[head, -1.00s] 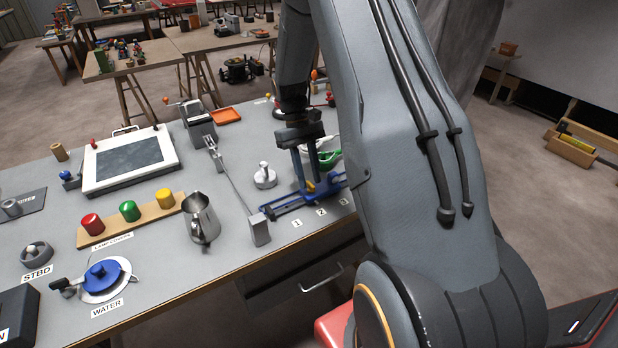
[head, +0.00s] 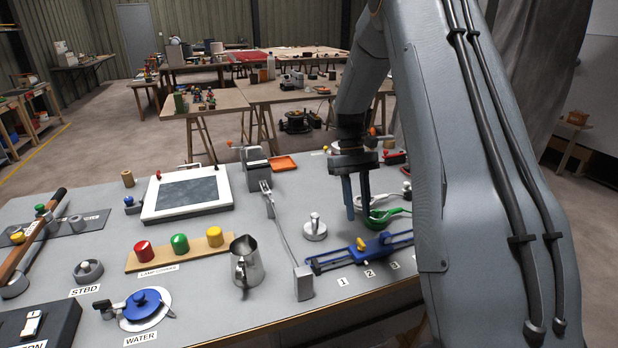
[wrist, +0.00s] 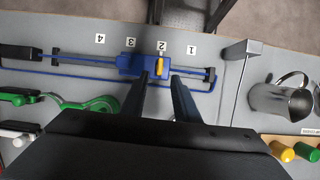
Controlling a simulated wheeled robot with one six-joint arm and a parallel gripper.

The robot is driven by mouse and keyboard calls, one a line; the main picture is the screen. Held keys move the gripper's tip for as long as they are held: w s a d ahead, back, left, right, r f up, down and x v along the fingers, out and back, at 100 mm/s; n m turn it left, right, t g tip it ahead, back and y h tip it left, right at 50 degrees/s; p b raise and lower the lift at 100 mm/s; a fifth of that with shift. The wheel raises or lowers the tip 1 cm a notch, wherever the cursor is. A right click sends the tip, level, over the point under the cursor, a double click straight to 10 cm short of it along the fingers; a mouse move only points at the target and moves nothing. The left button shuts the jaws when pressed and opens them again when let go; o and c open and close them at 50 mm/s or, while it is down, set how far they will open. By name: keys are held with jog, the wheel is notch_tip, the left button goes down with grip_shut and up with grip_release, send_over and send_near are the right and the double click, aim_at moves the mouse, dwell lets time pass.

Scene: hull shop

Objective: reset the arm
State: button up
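My gripper (head: 358,200) hangs from my arm over the right part of the grey bench (head: 200,278), its two blue-grey fingers pointing down and apart, with nothing between them. In the wrist view the open gripper (wrist: 165,85) has its fingertips pointing at the blue slider (wrist: 130,64) with a yellow lever. In the head view this blue slider rail (head: 330,262) lies behind the number labels. My gripper appears above and behind it; the exact height is unclear. My arm hides the bench's right end.
A metal jug (head: 246,264), a silver-handled lever (head: 285,240) and a small grey knob piece (head: 314,230) stand left of my gripper. Green-handled clamps (head: 385,216) lie beside it. Coloured lamp covers (head: 180,243) and a framed screen (head: 187,192) are further left.

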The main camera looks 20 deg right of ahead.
jog(key=s+a+r+t, duration=0.1)
jog(key=s+a+t, duration=0.4)
jog(key=s+a, duration=1)
jog(key=s, duration=0.4)
jog(key=shift+r+t, duration=0.3)
jog(key=shift+a, duration=0.1)
